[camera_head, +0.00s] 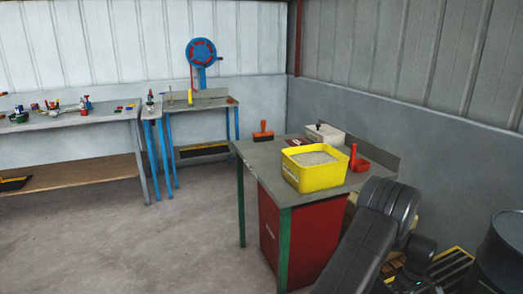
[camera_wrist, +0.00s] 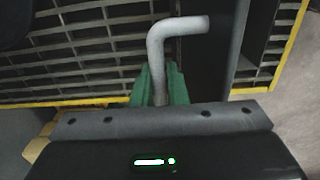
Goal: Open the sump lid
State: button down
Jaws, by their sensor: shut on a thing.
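In the wrist view my gripper (camera_wrist: 160,88) has its green fingers shut on a light grey bent rod handle (camera_wrist: 178,28). The rod rises from between the fingers and bends to the right. Behind it lies a dark slatted grating with yellow edges, which looks like the sump lid (camera_wrist: 75,42). Where the rod joins the lid is hidden by my gripper. In the head view part of the yellow-edged grating (camera_head: 450,266) shows low at the right, behind my arm. My gripper is not visible there.
A dark drum (camera_head: 503,255) stands at the far right, close to the grating. A bench (camera_head: 265,150) with a yellow tub (camera_head: 312,182) and a red cabinet (camera_head: 290,240) stands left of my arm. The floor at left is clear.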

jog(key=shift+d, duration=0.1)
jog(key=d, duration=0.1)
jog(key=d+b, duration=0.1)
jog(key=w+d+f, duration=0.1)
jog(key=d, duration=0.1)
dwell(0.5)
jog(key=c, duration=1.6)
grip_release()
jog(key=shift+o, duration=0.2)
jog(key=shift+r, duration=0.15)
notch_tip(320, 180, up, 10)
jog(key=p, duration=0.4)
